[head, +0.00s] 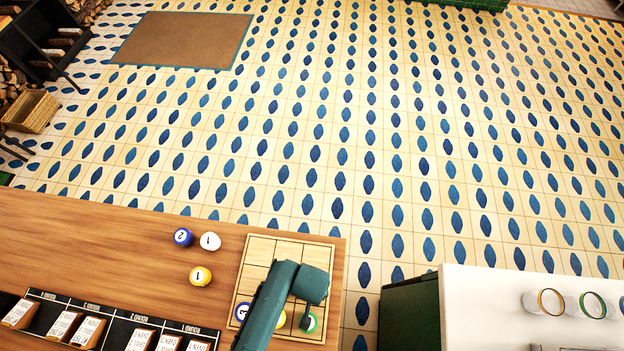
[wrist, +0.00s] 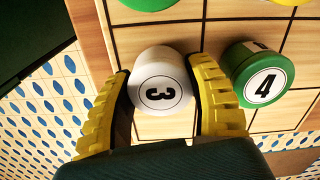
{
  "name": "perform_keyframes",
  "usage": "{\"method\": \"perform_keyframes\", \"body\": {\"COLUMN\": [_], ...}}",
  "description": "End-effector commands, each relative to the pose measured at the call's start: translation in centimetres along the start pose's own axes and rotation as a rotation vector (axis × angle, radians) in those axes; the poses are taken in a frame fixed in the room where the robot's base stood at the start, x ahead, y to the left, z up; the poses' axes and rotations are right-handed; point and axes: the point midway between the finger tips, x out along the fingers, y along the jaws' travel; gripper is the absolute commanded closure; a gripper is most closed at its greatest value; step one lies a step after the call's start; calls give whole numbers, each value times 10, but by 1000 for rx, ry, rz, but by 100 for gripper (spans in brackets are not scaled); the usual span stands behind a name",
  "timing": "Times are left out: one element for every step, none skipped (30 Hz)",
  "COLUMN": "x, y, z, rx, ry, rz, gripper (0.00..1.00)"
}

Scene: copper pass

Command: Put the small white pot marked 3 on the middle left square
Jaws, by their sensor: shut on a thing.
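My gripper (wrist: 162,70) has its two yellow ribbed fingers closed on the sides of the small white pot marked 3 (wrist: 160,62). In the wrist view the pot is over the gridded wooden board (wrist: 176,40), close to one edge; I cannot tell whether it touches. In the head view my arm covers part of the board (head: 283,244) and hides the held pot and fingertips. The middle left square (head: 252,280) looks bare where it shows. A green pot marked 4 (wrist: 258,75) stands right of the held pot in the wrist view.
Left of the board are a blue pot marked 2 (head: 183,237), a white pot marked 1 (head: 210,241) and a yellow pot marked 1 (head: 200,276).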

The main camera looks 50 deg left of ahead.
Motion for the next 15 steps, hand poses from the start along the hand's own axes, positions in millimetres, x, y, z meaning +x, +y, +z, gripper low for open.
{"method": "perform_keyframes", "body": {"x": [-1,-1,-1,0,1,2,3,2,2,2,2,2,2,2,2], "y": [0,0,0,0,0,0,0,0,0,0,0,0,0,0,0], "z": [0,0,0,0,0,0,0,0,0,0,0,0,0,0,0], "rx": [0,0,0,0,0,0,0,0,0,0,0,0,0,0,0], "ry": [1,1,1,1,0,0,1,1,0,0,0,0,0,0,0], "rz": [1,1,0,0,0,0,0,0,0,0,0,0,0,0,0], "gripper": [85,85,85,85,85,85,85,38,31,25,19,19,19,19,19]}}
